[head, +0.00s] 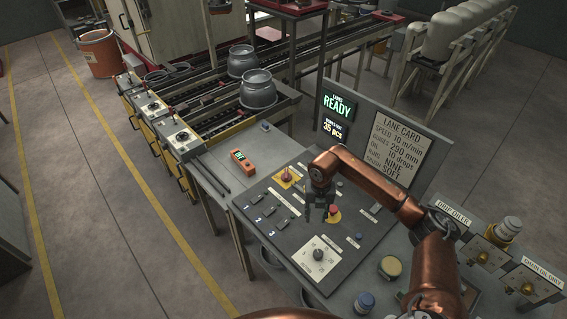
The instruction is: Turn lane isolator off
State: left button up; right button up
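The control panel (262,222) is a dark sloping desk in the middle of the head view. A red rotary knob on a yellow plate (286,175), which looks like the lane isolator, sits at its upper left; its label and exact handle angle are too small to read. My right gripper (317,213) points down over the panel, to the right of and nearer than this knob, apart from it. It is beside a red mushroom button on yellow (334,213) and partly overlaps it in the picture. Its fingers are dark and small, so their opening is unclear. My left gripper is not in view.
A lit display (338,112) reads READY and 35 pcs. A lane card (394,146) stands behind the panel. The panel also carries several small switches (269,211) and a black dial (318,254). An orange handheld device (242,161) lies on the left bench.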

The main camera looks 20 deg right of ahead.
aim_at(286, 176)
jog(key=i, duration=1.05)
